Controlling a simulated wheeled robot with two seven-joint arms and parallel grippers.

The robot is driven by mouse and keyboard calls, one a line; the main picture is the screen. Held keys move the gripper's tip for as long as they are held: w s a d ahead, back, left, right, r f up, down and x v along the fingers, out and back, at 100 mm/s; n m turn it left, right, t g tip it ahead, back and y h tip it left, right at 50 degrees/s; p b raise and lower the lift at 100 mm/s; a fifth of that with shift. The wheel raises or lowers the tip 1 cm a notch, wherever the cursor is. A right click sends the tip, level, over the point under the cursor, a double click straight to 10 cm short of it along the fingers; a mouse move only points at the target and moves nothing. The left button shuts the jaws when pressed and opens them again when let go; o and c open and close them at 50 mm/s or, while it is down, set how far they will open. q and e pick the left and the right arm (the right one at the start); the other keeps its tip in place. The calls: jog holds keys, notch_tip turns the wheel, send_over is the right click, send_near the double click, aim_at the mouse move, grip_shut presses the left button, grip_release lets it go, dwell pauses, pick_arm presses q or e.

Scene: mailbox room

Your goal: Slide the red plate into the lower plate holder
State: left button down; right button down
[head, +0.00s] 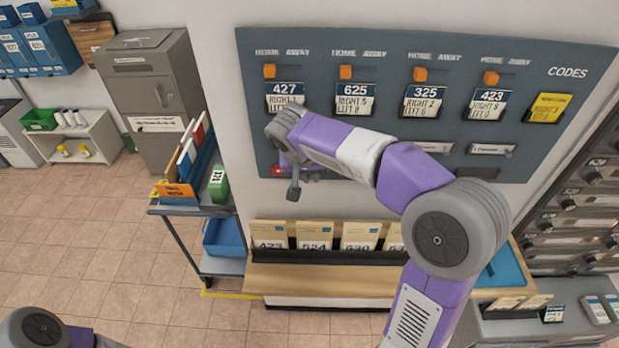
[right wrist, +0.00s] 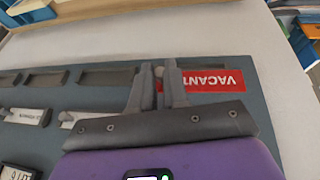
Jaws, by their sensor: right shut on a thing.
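The red plate (right wrist: 205,81), marked VACANT, lies along the dark wall board in the right wrist view, where its lettering is upside down. In the head view a bit of red plate (head: 277,171) shows beside my right gripper (head: 293,188). My right gripper (right wrist: 160,88) is shut on one end of the plate, close to the board. Empty dark plate holders (right wrist: 105,77) show in line with the plate. Whether the plate touches or sits in a holder is hidden by the fingers. My left gripper is out of view.
Other plates (right wrist: 25,115) sit in another row of holders. Numbered cards with orange tabs (head: 355,98) hang above on the board (head: 545,60). A wooden ledge (head: 325,280) with card boxes stands below, a file cart (head: 205,208) to the left.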

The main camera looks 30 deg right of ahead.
jog(key=shift+w+d+f+p, duration=0.15)
jog(key=shift+w+d+p, duration=0.4)
jog(key=shift+w, duration=0.5)
jog(key=shift+w+d+f+p, duration=0.15)
jog(key=shift+w+d+p, duration=0.15)
jog(key=shift+w+d, duration=0.55)
jog(key=shift+w+a, duration=0.1)
jog(key=shift+a, duration=0.1)
jog(key=shift+f+b, duration=1)
jog(key=shift+b, duration=0.05)
jog(key=shift+f+b, duration=0.3)
jog(key=shift+f, duration=0.05)
jog(key=shift+f+b, duration=0.3)
dwell(0.5)
jog(key=c, duration=0.7)
grip_release()
jog(key=shift+o, duration=0.2)
